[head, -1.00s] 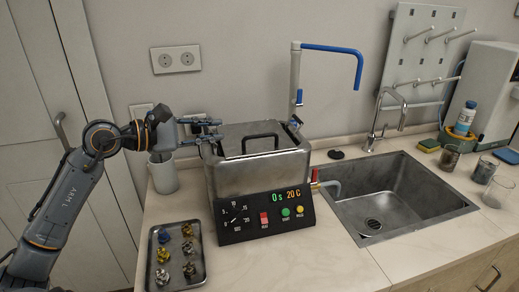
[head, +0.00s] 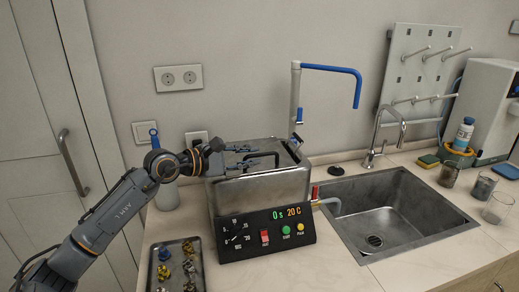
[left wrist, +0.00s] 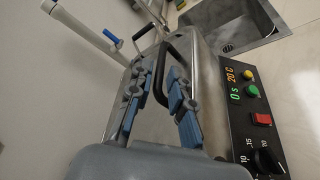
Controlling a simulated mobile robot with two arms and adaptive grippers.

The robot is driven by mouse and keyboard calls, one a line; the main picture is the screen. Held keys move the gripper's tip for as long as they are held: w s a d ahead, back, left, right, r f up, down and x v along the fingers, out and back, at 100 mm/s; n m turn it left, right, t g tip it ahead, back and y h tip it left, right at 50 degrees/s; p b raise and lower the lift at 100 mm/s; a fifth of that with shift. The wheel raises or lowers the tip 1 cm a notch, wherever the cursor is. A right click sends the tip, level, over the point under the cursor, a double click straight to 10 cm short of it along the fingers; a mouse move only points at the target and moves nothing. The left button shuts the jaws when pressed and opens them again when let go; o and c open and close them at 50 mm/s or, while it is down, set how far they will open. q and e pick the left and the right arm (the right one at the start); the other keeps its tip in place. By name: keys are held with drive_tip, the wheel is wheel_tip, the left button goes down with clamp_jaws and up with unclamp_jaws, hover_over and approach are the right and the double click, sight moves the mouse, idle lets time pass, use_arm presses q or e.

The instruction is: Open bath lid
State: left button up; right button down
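The bath is a steel box (head: 262,190) with a dark control front on the counter. Its lid (head: 228,168) lies flat and closed on top, with a black loop handle (head: 277,155) standing up from it. My left gripper (head: 246,156) is over the lid, at the handle's left end. In the left wrist view the two blue-padded fingers (left wrist: 156,84) are apart, with part of the black handle (left wrist: 160,72) between them. I cannot tell whether a finger touches it. My right gripper is not in view.
A tray (head: 154,262) of small metal parts lies at the bath's front left. The sink (head: 405,215) is to the right, with a red-handled valve (head: 315,192) between. A blue-topped pipe (head: 296,95) rises behind the bath.

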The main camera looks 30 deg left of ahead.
sight(254, 155)
use_arm(q)
drive_tip(key=shift+p+x, duration=0.55)
drive_tip(key=shift+x, duration=1.25)
clamp_jaws()
